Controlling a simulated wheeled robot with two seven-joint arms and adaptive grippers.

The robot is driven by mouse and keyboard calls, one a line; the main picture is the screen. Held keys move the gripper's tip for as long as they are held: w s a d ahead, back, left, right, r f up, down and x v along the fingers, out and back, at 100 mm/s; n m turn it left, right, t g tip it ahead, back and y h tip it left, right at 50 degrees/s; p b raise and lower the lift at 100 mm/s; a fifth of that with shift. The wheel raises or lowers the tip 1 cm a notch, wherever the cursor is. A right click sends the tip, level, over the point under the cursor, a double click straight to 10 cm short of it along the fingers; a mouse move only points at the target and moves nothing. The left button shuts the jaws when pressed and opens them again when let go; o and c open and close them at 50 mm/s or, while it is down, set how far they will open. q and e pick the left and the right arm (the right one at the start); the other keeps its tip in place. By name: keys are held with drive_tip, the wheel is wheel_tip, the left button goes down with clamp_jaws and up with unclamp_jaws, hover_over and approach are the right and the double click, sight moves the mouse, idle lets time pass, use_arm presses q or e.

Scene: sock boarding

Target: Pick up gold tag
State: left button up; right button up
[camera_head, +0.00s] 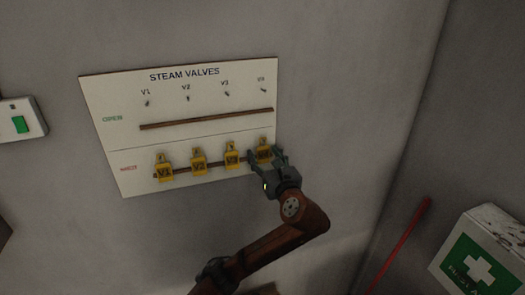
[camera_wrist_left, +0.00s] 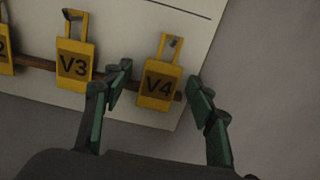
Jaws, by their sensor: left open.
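Gold tags hang in a row on the lower part of a white steam valves board (camera_head: 210,109). They are marked V1 (camera_head: 165,172), V2 (camera_head: 199,165), V3 (camera_head: 232,157) and V4 (camera_head: 264,153). My left gripper (camera_head: 268,164) is open at the V4 tag, at the right end of the row. In the left wrist view the V4 tag (camera_wrist_left: 159,86) shows between the two green fingers (camera_wrist_left: 160,90), with gaps at both sides. The V3 tag (camera_wrist_left: 73,64) is just left of the left finger. My right gripper is not in view.
A brown strip (camera_head: 206,118) runs across the board's upper part, below several small hooks. A switch box with a green button (camera_head: 20,124) is on the wall at left. A red pole (camera_head: 402,243) and a white first aid box (camera_head: 484,262) are at lower right.

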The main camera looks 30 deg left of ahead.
use_arm(q)
drive_tip(key=shift+c, duration=0.4)
drive_tip(key=c, duration=0.8)
drive_tip(key=shift+d+r, duration=0.1)
drive_tip(key=shift+s+d+r, duration=0.15)
drive_tip(key=shift+r, duration=0.05)
drive_tip(key=shift+s+d+r+b, duration=0.45)
drive_tip(key=shift+s+d+r, duration=0.9)
drive_tip(key=shift+d, duration=0.35)
drive_tip(key=shift+s+d+r+b, duration=0.45)
drive_tip(key=shift+s+d+r, duration=0.65)
drive_tip(key=shift+s+d, duration=0.55)
drive_tip(key=shift+s+d+r+b, duration=0.45)
drive_tip(key=shift+s+d+r, duration=0.85)
drive_tip(key=shift+d, duration=0.45)
